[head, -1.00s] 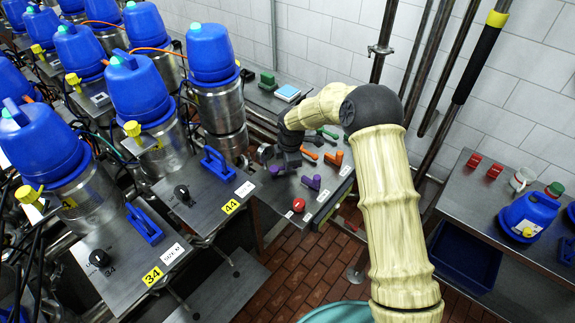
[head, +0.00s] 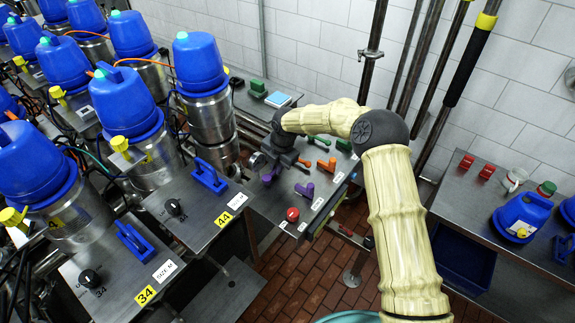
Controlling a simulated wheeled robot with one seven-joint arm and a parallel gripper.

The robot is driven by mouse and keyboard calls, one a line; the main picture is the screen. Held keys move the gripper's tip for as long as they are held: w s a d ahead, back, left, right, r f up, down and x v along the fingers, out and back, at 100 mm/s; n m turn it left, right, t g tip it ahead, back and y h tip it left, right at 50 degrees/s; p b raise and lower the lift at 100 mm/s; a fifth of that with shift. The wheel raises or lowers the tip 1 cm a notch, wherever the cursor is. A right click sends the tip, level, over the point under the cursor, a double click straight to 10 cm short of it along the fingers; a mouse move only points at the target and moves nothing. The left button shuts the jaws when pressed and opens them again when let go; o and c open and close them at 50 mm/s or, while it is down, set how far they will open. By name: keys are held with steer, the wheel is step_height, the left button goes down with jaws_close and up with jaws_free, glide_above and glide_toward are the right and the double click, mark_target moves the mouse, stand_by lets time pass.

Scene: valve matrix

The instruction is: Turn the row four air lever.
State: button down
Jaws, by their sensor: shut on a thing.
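The lever panel (head: 262,204) is a grey metal bench top with green, orange and purple levers and white labels along its front edge. A purple lever (head: 269,176) sits at the panel's left side, directly beside my gripper (head: 262,161). My gripper is low over the panel and shut on a lever, which seems to be this purple one. The jaws are small and dark here, and the contact is partly hidden. Another purple lever (head: 305,190) stands free to the right. An orange lever (head: 327,165) and a green lever (head: 344,145) are farther back.
A red button (head: 292,214) is at the panel's near end. Metal canisters with blue caps (head: 199,62) crowd the left, beside plates marked 44 and 34 with blue handles (head: 209,177). A side table (head: 530,270) stands at right. Pipes (head: 376,45) run up the wall.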

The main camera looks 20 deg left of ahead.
steer(key=shift+a+r, duration=0.1)
stand_by(0.4)
steer(key=c, duration=1.5)
jaws_free()
steer(key=shift+o, duration=0.2)
steer(key=d+r+b, duration=0.1)
steer(key=r+b, duration=0.1)
steer(key=r, duration=0.6)
steer(key=s+d+r+b, duration=0.1)
steer(key=d+r+b, duration=0.1)
steer(key=r, duration=0.7)
steer(key=shift+s+d+b, duration=0.15)
steer(key=shift+b, duration=0.2)
